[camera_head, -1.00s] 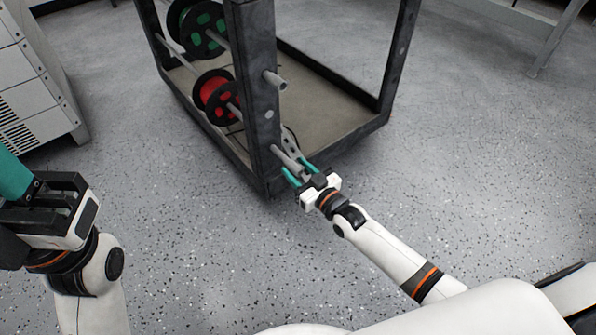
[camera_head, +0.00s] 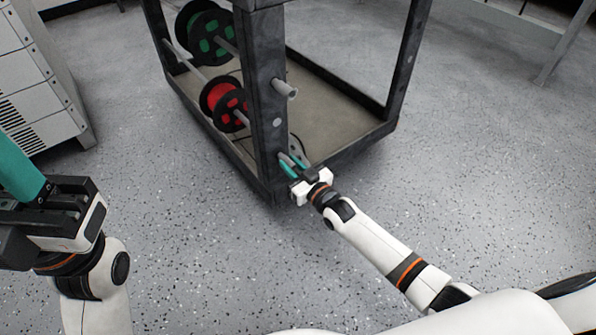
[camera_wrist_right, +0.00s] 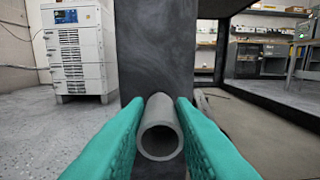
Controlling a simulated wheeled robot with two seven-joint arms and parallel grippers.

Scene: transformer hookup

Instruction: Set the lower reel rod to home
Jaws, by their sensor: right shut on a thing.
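The lower reel rod (camera_wrist_right: 160,103) is a grey hollow tube that sticks out of the dark rack post (camera_head: 268,100). My right gripper (camera_head: 293,163) is shut on the rod's end, close to the post. In the right wrist view its two teal fingers (camera_wrist_right: 160,135) lie along both sides of the tube, whose open end faces the camera. A red reel (camera_head: 218,92) on a black spool is inside the rack, behind the post. My left gripper (camera_head: 22,170) is at the left edge, away from the rack and partly cut off.
An upper rod (camera_head: 285,89) sticks out of the same post, above my right gripper. A green reel (camera_head: 212,45) hangs higher in the rack. A white cabinet (camera_head: 38,85) stands at the left. The speckled floor (camera_head: 190,240) before the rack is clear.

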